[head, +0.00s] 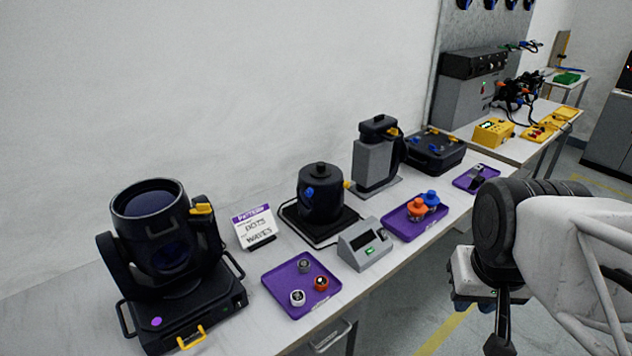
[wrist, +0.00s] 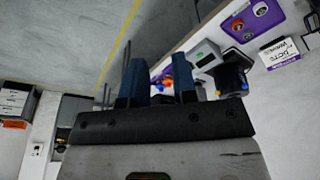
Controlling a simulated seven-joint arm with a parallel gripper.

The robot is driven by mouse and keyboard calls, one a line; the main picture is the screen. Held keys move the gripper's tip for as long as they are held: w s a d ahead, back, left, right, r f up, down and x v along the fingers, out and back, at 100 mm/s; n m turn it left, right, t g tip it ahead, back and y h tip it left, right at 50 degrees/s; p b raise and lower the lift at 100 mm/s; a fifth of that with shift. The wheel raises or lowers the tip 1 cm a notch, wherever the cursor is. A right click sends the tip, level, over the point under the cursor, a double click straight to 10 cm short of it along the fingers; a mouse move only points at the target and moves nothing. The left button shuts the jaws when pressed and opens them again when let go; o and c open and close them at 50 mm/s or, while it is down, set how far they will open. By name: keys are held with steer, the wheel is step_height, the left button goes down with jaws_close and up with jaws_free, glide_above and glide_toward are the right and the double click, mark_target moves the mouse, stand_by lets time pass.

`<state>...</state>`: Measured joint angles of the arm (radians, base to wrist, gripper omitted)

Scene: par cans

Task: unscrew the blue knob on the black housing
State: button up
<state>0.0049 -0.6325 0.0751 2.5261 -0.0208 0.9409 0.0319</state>
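A black round housing (head: 326,205) with a lid on top stands on a black base on the table. The black housing (wrist: 229,79) also shows in the wrist view, right of my fingers, with a small blue spot that may be the knob. My gripper (wrist: 160,82) has two blue fingers apart with nothing between them. In the head view my gripper is off the table's front edge at the right, well away from the housing; its fingertips are hard to make out.
A purple tray (head: 272,282) with small round parts lies in front. Another purple tray (head: 400,231) holds orange and blue knobs. A grey box (head: 364,257) with a green display stands between them. A large black lamp (head: 158,236) is left, a grey upright device (head: 373,160) behind right.

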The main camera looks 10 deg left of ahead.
steer(key=shift+o, duration=1.2)
steer(key=shift+w, duration=0.3)
steer(key=shift+o, duration=0.8)
steer(key=w+m+t+h, duration=0.1)
steer(key=w+h, duration=0.3)
steer(key=w, duration=0.9)
steer(key=shift+a+m, duration=0.3)
steer(key=shift+m, duration=0.5)
steer(key=w+a+f+m+t+h, duration=0.1)
steer(key=w+a, duration=0.2)
steer(key=w, duration=0.3)
steer(key=w+a+f+m+t+h, duration=0.1)
steer(key=w+a+t, duration=0.15)
steer(key=w, duration=0.35)
steer(key=t+y, duration=0.4)
steer(key=t, duration=0.2)
glide_toward(309, 193)
steer(key=w, duration=0.1)
steer(key=shift+a+f, duration=0.15)
steer(key=shift+f, duration=0.2)
steer(key=shift+w+f, duration=0.1)
steer(key=shift+w, duration=0.1)
steer(key=shift+x, duration=3.75)
